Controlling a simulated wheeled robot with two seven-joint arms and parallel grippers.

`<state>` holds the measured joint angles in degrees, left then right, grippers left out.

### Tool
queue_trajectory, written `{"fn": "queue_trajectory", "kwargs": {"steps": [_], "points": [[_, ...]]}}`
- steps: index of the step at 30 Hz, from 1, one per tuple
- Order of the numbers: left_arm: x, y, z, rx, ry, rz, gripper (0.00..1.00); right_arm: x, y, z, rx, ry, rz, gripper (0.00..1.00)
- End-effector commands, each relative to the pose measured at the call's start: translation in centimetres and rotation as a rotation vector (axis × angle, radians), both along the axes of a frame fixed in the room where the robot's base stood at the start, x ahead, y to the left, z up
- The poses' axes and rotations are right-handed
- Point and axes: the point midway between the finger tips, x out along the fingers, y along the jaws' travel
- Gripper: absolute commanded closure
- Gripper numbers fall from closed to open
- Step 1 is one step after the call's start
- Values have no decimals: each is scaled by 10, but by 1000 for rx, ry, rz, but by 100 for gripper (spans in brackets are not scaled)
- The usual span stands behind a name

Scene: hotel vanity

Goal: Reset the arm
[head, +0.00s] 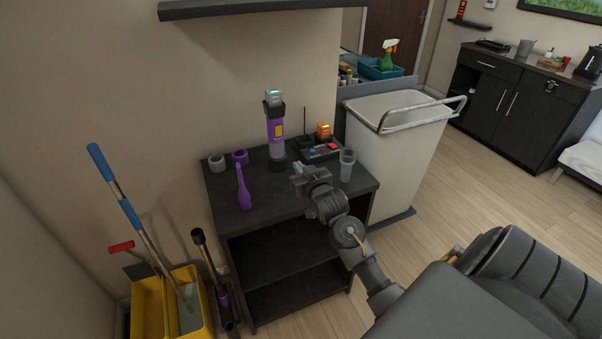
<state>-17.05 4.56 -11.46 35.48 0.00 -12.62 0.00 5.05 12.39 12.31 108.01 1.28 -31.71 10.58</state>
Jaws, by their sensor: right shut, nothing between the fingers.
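My right arm comes in from the lower right, and its gripper (302,180) is above the top of the black shelf unit (222,202). The gripper is shut and holds nothing. It is close to the grey cup-like piece (347,165), which stands to its right. I cannot tell how high the gripper is above the shelf top. My left gripper is not in view.
A white cart (405,135) stands right, a yellow mop bucket (150,305) left. Open floor (490,180) lies right.

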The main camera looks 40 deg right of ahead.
Motion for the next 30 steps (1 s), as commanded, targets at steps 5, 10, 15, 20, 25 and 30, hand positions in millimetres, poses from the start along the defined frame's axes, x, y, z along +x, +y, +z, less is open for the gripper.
{"fn": "queue_trajectory", "kwargs": {"steps": [5, 10, 15, 20, 25, 30], "points": [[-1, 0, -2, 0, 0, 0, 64, -7, 2, -1, 1, 0, 0, 100], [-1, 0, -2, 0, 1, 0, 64, -8, 2, -1, 1, 1, 0, 100], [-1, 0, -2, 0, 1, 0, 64, -7, 2, -1, 0, 1, 0, 100], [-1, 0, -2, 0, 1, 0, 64, -7, 2, -1, 0, 1, 0, 100], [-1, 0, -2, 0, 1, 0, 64, -17, 13, -16, 1, 54, 15, 100], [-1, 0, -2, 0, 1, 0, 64, -72, 62, -76, 4, 301, 82, 100]]}}
